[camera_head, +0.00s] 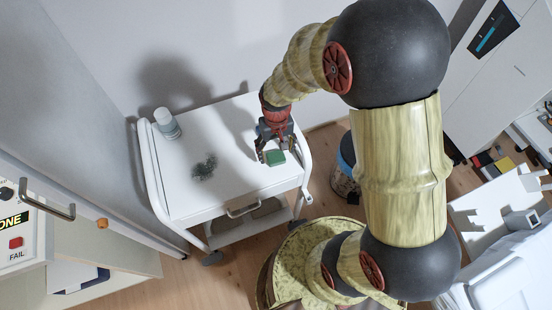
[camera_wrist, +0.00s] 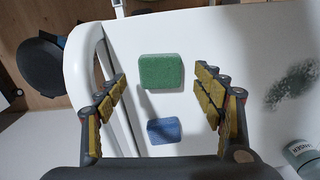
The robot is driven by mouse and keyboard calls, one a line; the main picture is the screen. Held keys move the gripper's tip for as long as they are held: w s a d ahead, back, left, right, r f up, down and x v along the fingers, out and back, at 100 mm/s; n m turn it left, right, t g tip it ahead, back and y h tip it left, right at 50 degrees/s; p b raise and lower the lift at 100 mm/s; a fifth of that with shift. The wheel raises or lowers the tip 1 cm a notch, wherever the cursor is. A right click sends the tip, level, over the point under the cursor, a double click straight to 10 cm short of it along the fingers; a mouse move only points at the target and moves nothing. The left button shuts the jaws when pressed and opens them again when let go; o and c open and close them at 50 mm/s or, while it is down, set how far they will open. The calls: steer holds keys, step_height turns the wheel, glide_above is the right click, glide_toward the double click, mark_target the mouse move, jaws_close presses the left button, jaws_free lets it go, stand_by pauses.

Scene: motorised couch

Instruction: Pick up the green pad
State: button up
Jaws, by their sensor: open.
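The green pad (camera_head: 275,158) lies flat near the right edge of the white cart top. In the wrist view the green pad (camera_wrist: 160,72) shows whole, ahead of the fingertips and between their lines. My gripper (camera_head: 277,148) is open and empty above the cart, over or just behind the pad. Its yellow-padded fingers stand wide apart on either side in the wrist view. I cannot tell the exact height of the fingertips above the pad.
A blue pad (camera_wrist: 163,130) lies nearer the gripper's palm in the wrist view. A pale bottle (camera_head: 167,124) stands at the cart's back left corner. A dark speckled patch (camera_head: 204,167) marks the white cart top (camera_head: 190,200). The cart's raised side rail (camera_head: 304,160) runs close to the right of the pad.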

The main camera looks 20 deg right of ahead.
mark_target(276, 156)
step_height(276, 156, down, 3)
steer(key=shift+f+b, duration=0.2)
steer(key=shift+b, duration=0.3)
steer(key=shift+r, duration=0.1)
steer(key=c, duration=0.3)
steer(key=c, duration=0.7)
